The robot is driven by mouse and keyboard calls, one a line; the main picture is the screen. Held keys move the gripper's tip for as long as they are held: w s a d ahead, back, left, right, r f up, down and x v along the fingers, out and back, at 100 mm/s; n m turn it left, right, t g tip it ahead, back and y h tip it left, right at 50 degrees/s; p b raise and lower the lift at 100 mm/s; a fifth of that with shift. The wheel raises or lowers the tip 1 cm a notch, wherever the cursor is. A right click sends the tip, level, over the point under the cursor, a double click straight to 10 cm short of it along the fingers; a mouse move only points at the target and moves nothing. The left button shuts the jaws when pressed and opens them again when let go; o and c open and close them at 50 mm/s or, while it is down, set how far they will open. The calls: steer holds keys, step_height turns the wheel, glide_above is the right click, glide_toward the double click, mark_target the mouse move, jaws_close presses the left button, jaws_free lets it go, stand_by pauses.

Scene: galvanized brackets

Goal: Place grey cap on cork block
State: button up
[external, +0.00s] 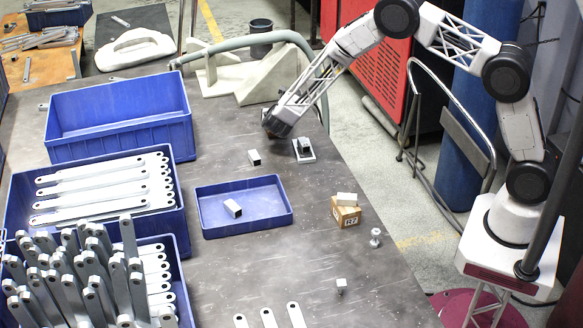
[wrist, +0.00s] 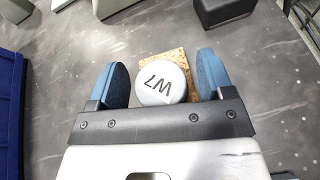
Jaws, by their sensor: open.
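The grey cap (wrist: 161,84) is a round, pale disc with dark lettering on top. In the wrist view it appears over the cork block (wrist: 177,56), a tan speckled square that shows behind the cap and along its right side. The cap looks seated on the block, but their contact is hidden. My gripper (wrist: 163,82) is open, with one blue finger on each side of the cap and a small gap on both sides. In the external view my gripper (external: 272,130) is low over the far part of the table, and it hides the cap and block there.
A black block on a white plate (external: 304,157) stands right of my gripper, and a small metal tube (external: 254,157) stands nearer. A blue tray (external: 265,215) and a large blue bin (external: 120,140) lie to the left. A cardboard box (external: 345,212) sits near the right edge.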

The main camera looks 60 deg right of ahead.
steer(key=v, duration=1.2)
stand_by(0.5)
steer(key=s+d+r+m+g+y, duration=0.25)
steer(key=s+r+m, duration=0.45)
steer(key=s+r, duration=0.65)
steer(key=s+d+r+m+g+y, duration=0.1)
steer(key=s+d+r+m+g, duration=0.25)
steer(key=s+r+m, duration=0.7)
steer(key=s+a+r+m+y, duration=0.2)
steer(key=s+r, duration=0.1)
steer(key=s, duration=0.9)
steer(key=s+a+r+m+y, duration=0.2)
steer(key=s+a+y, duration=0.1)
steer(key=s, duration=0.9)
steer(key=s+a+r+m+y, duration=0.2)
steer(key=s+a+r, duration=0.1)
steer(key=s, duration=0.9)
steer(key=shift+r+m+t, duration=0.3)
steer(key=shift+m, duration=0.05)
